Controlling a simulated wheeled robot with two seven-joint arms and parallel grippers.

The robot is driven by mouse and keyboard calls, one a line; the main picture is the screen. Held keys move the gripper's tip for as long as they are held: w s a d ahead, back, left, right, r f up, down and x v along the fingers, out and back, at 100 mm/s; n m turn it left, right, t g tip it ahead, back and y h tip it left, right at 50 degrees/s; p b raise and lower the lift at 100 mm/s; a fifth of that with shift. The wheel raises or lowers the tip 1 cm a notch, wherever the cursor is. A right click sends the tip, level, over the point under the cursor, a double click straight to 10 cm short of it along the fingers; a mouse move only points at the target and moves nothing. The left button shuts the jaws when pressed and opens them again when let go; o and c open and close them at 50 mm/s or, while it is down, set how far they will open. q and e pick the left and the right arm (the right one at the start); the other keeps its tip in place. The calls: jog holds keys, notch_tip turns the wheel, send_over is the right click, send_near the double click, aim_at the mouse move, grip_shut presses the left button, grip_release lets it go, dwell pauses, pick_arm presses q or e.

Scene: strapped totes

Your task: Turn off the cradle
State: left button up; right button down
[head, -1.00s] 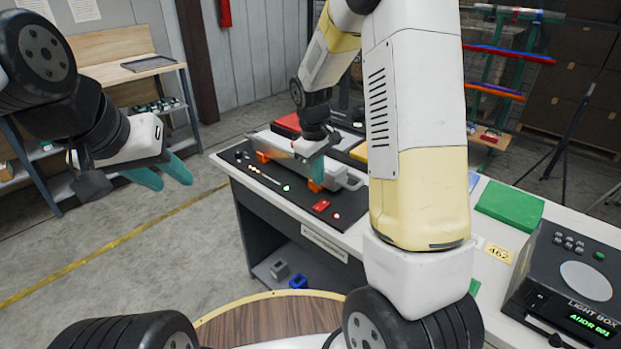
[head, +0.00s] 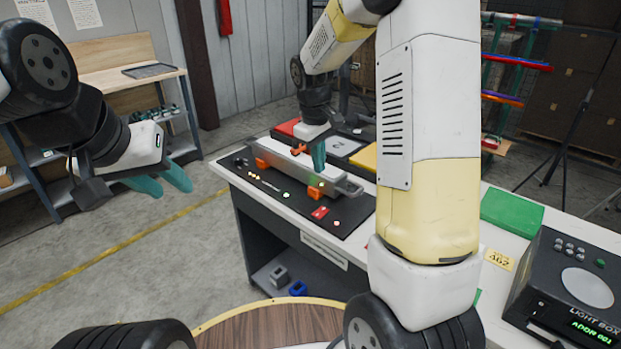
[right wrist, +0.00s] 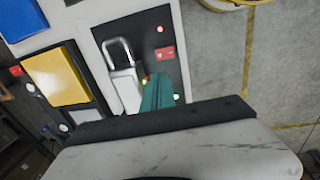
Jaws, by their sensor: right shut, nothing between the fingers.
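The cradle is a black board (head: 345,228) on the white bench, holding a long grey metal body (head: 335,185) between orange supports (head: 315,193). A small red plate (head: 320,212) lies at its near right end; it also shows in the right wrist view (right wrist: 166,53), near a red light (right wrist: 160,29). A green light (head: 286,195) glows on the board. My right gripper (head: 318,166) is shut and empty, fingers down over the grey body; contact cannot be told. In the right wrist view its teal fingers (right wrist: 158,92) cover part of the board. My left gripper (head: 170,186) is open and empty, left of the bench.
A red-orange handle (head: 298,150) stands by the right fingers. Yellow (head: 364,158) and green (head: 512,211) pads and a light box (head: 570,290) are on the bench. My right arm hides part of the bench. Open floor lies to the left.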

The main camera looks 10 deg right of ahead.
aim_at(322, 209)
jog(key=f, duration=0.4)
jog(key=d+f, duration=0.1)
jog(key=f, duration=0.4)
jog(key=w+f, duration=0.1)
jog(key=f, duration=0.4)
jog(key=shift+d, duration=0.15)
jog(key=shift+f, duration=0.15)
jog(key=shift+s, duration=0.1)
jog(key=shift+s+a, duration=0.4)
jog(key=shift+a, duration=0.2)
jog(key=shift+r, duration=0.2)
